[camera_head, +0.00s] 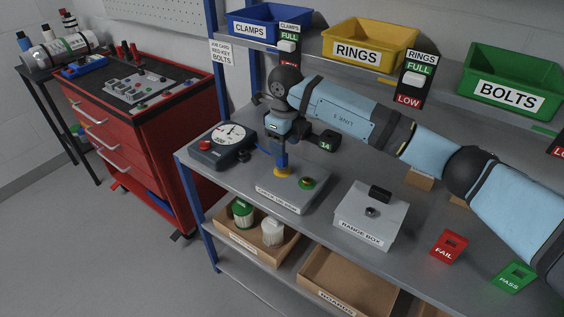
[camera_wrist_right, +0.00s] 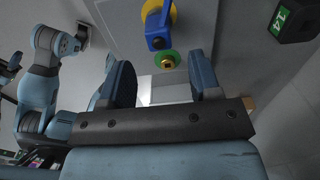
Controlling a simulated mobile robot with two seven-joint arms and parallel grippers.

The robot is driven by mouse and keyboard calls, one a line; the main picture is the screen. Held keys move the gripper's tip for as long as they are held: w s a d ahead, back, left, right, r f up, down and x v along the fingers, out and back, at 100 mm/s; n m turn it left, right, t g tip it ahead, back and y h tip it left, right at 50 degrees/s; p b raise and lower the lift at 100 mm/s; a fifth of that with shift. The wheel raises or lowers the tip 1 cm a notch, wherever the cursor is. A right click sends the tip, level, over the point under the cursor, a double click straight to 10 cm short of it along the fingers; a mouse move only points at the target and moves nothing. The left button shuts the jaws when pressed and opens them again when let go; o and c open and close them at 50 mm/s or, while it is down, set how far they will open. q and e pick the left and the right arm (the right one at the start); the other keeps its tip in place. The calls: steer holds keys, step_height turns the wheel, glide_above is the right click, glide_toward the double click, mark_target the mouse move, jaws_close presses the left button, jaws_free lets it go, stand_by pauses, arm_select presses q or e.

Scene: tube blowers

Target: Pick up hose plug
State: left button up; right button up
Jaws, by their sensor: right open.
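A grey block (camera_head: 292,190) with a front label sits on the bench. On it is a green ring with a brass-coloured centre (camera_head: 306,183), also seen in the right wrist view (camera_wrist_right: 167,60). Beside it is a yellow round base (camera_head: 283,172) with a blue upright piece (camera_wrist_right: 157,28) on it. I cannot tell for sure which of these parts is the hose plug. My right gripper (camera_head: 281,158) points down over the yellow base and hides part of it. In the wrist view its two fingers are apart with nothing held between them. My left gripper is not in view.
A gauge box (camera_head: 221,145) stands left of the block, and a grey range box (camera_head: 370,215) to its right. A black unit marked 14 (camera_head: 327,140) is close to my right wrist. Red FAIL (camera_head: 449,247) and green PASS (camera_head: 516,276) holders stand farther right. Bins line the shelf above.

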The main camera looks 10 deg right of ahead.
mark_target(284, 162)
steer(key=f, duration=0.7)
steer(key=shift+w+a, duration=0.15)
steer(key=shift+w, duration=0.1)
steer(key=shift+r, duration=0.1)
steer(key=c, duration=1)
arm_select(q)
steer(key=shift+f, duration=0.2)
